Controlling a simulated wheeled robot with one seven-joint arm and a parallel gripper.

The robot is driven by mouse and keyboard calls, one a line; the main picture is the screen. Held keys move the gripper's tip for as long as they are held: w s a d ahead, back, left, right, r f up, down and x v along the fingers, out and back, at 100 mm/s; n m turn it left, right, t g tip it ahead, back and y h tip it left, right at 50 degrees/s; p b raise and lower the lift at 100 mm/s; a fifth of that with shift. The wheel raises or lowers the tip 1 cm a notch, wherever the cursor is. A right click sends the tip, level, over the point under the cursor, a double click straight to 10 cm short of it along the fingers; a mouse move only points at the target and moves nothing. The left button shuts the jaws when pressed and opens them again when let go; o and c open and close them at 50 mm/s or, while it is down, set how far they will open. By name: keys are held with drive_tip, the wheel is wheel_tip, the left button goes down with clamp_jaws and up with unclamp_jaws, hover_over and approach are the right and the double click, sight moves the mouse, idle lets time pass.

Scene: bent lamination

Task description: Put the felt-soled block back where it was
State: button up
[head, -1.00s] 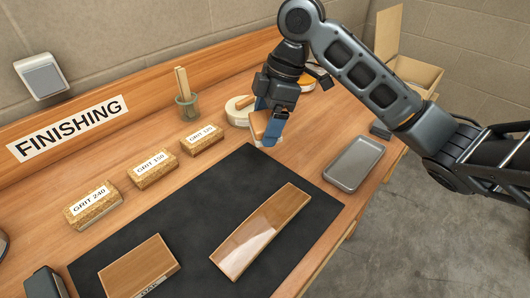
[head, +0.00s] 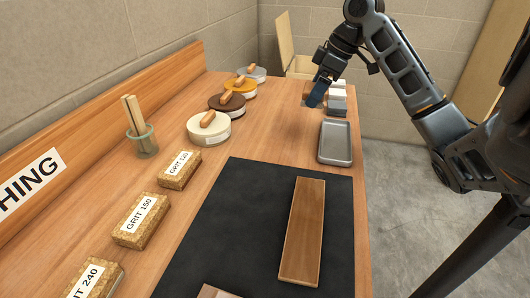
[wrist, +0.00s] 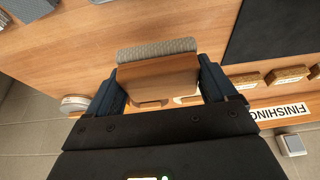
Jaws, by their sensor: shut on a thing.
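My gripper (head: 316,96) is over the far right end of the wooden bench. It is shut on the felt-soled block, a wooden block with a grey felt layer. In the wrist view the block's wooden body (wrist: 158,78) sits between the two blue fingers, with its grey sole (wrist: 158,49) on the side away from my wrist. In the head view the block (head: 307,87) is mostly hidden behind the fingers. A few grey and white blocks (head: 338,97) stand just right of my gripper. Whether the held block touches the bench is unclear.
A metal tray (head: 335,142) lies nearer on the right edge. A black mat (head: 250,200) holds a wooden panel (head: 303,230). Round tins with wooden handles (head: 208,128) line the back left, near a jar of sticks (head: 142,140). Cork blocks (head: 180,169) stand along the left.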

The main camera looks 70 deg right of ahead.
drive_tip(key=p, duration=0.2)
hover_over(273, 149)
drive_tip(key=s, duration=0.2)
wheel_tip(273, 149, down, 7)
drive_tip(key=shift+w+d+r, duration=0.1)
drive_tip(key=shift+w+r, duration=0.05)
drive_tip(key=shift+r, duration=0.05)
drive_tip(key=shift+w+f, duration=0.1)
drive_tip(key=shift+f, duration=2.05)
drive_tip(key=shift+f, duration=0.1)
drive_tip(key=o, duration=0.8)
drive_tip(key=shift+r, duration=0.3)
drive_tip(key=v, duration=1.1)
drive_tip(key=shift+s+r+b, duration=0.25)
drive_tip(key=shift+r+b, duration=0.05)
drive_tip(key=shift+b, duration=0.05)
